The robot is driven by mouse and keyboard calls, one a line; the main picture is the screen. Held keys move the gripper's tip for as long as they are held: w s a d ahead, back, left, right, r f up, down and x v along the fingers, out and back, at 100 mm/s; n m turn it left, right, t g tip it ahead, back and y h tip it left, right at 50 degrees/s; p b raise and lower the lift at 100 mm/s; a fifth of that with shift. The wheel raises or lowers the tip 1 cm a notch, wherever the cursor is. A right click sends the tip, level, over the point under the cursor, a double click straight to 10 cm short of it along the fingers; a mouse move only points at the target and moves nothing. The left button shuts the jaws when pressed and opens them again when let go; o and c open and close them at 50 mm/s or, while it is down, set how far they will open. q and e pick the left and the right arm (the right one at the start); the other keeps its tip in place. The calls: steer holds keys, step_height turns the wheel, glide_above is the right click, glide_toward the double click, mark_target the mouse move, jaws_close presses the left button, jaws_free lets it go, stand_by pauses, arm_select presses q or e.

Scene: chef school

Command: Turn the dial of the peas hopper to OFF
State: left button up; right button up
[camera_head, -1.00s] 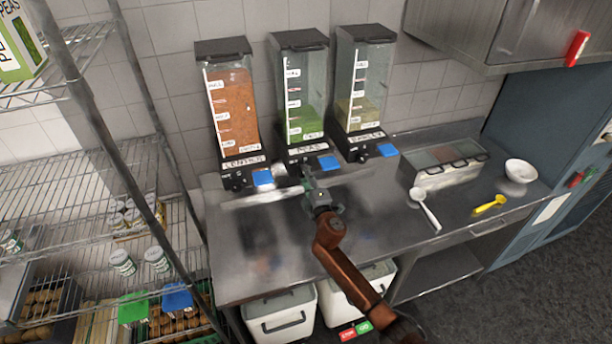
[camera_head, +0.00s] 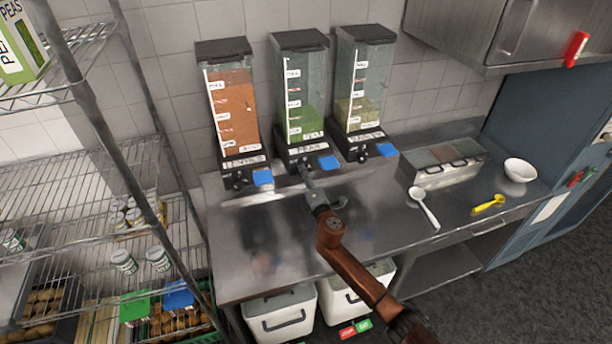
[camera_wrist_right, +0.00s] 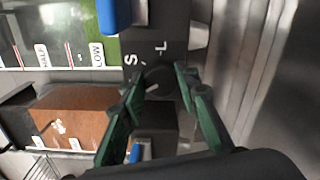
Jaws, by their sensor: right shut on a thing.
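The peas hopper (camera_head: 300,92) is the middle of three clear dispensers against the tiled wall, with green peas in its lower part. Its black base carries a blue flap (camera_head: 328,162) and, left of it, the dial, which my right gripper covers in the head view. In the right wrist view the dark round dial (camera_wrist_right: 157,82) shows a white pointer mark, with letters "S" and "L" printed beside it. My right gripper (camera_head: 307,180) has its green-edged fingers (camera_wrist_right: 158,86) on either side of the dial, shut on it. My left gripper is not in view.
A lentils hopper (camera_head: 234,110) stands close on the left and another hopper (camera_head: 360,90) on the right. The steel counter (camera_head: 270,235) is bare in front. A white ladle (camera_head: 424,208), yellow scoop (camera_head: 489,204), bowl (camera_head: 520,170) and lidded container (camera_head: 440,178) lie right.

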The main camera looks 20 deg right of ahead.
steer(key=shift+a, duration=0.1)
steer(key=o, duration=1.2)
steer(key=shift+c, duration=0.2)
steer(key=s, duration=1.2)
steer(key=shift+d, duration=0.3)
